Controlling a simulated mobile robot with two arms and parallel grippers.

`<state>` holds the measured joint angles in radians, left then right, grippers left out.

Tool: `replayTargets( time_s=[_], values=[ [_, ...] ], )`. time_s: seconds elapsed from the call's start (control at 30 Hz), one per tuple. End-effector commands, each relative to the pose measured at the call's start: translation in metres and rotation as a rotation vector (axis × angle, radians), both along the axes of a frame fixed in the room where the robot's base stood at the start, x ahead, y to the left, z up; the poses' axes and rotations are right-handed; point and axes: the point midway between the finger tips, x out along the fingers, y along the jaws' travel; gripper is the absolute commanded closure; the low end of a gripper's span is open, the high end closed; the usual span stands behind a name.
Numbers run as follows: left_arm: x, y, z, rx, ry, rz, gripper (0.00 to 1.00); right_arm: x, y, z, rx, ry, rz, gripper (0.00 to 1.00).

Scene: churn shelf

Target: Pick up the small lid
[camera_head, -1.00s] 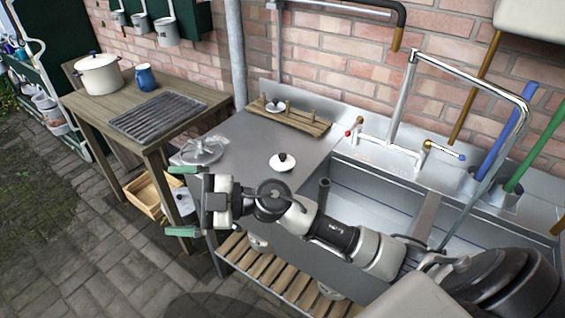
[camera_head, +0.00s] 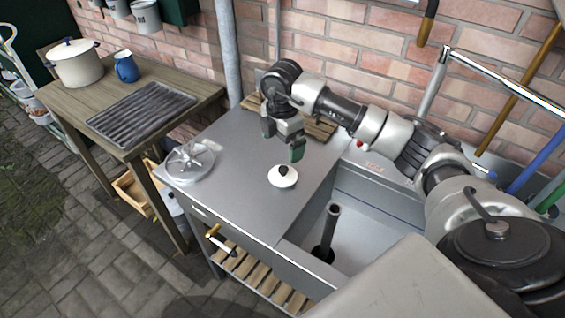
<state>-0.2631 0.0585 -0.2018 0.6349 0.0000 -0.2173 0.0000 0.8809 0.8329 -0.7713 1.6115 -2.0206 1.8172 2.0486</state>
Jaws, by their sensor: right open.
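A small white lid with a black knob (camera_head: 283,178) lies on the bare metal top of the sink unit (camera_head: 235,165), left of the basin. My right gripper (camera_head: 282,141) is above the metal top with its green-tipped fingers apart and empty. In the picture it is just above and behind the white lid, not touching it. The wooden rack (camera_head: 318,130) at the wall is partly hidden by my right arm, and the small lid that sat on it is hidden. A larger glass lid (camera_head: 191,161) lies at the left front corner. My left gripper is not in view.
The sink basin (camera_head: 375,225) with an upright dark pipe (camera_head: 329,228) is to the right. A wooden table (camera_head: 125,139) at left holds a cream pot (camera_head: 76,64), a blue mug (camera_head: 126,67) and a dark grate (camera_head: 141,114). The brick wall is close behind.

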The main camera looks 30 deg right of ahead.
Motion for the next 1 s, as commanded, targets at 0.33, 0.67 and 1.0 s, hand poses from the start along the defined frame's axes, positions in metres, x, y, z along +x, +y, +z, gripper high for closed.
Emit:
replayTargets(
  time_s=[0.33,0.67,1.0],
  values=[
    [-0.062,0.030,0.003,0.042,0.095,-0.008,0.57,-0.001,0.001,-0.044,0.002,0.002,0.003,0.00],
    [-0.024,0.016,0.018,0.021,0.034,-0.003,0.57,0.000,-0.005,-0.087,0.005,0.003,0.005,0.00],
    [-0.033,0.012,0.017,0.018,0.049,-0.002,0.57,0.001,-0.005,-0.097,0.004,-0.001,0.006,0.00]
  ],
)
